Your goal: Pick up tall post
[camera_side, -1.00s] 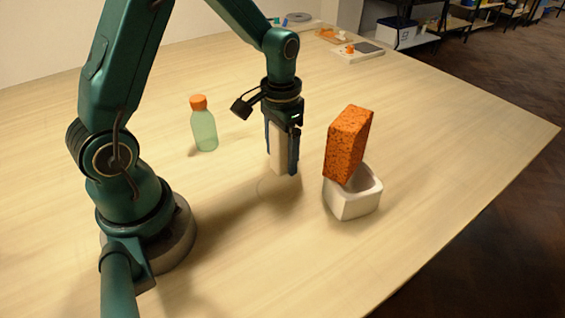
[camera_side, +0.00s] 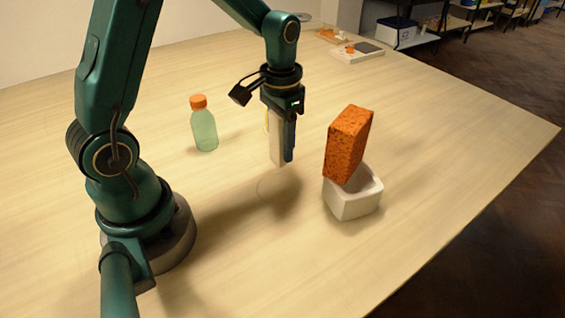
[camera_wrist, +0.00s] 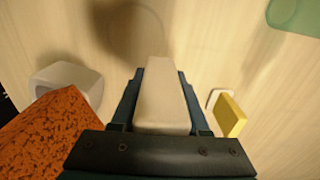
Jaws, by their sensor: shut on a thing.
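The tall post (camera_side: 277,147) is a pale cream, upright block. My gripper (camera_side: 282,150) is shut on it, with a dark finger on either side, and the post's lower end appears to be a little above the table. In the wrist view the post (camera_wrist: 162,95) lies between the two fingers of my gripper (camera_wrist: 162,100), its far end pointing up the picture.
An orange speckled block (camera_side: 347,143) leans upright in a white dish (camera_side: 353,203), close right of the post. A green bottle (camera_side: 204,131) with an orange cap stands left. A yellow piece (camera_wrist: 230,117) shows at the wrist view's right. The front table is clear.

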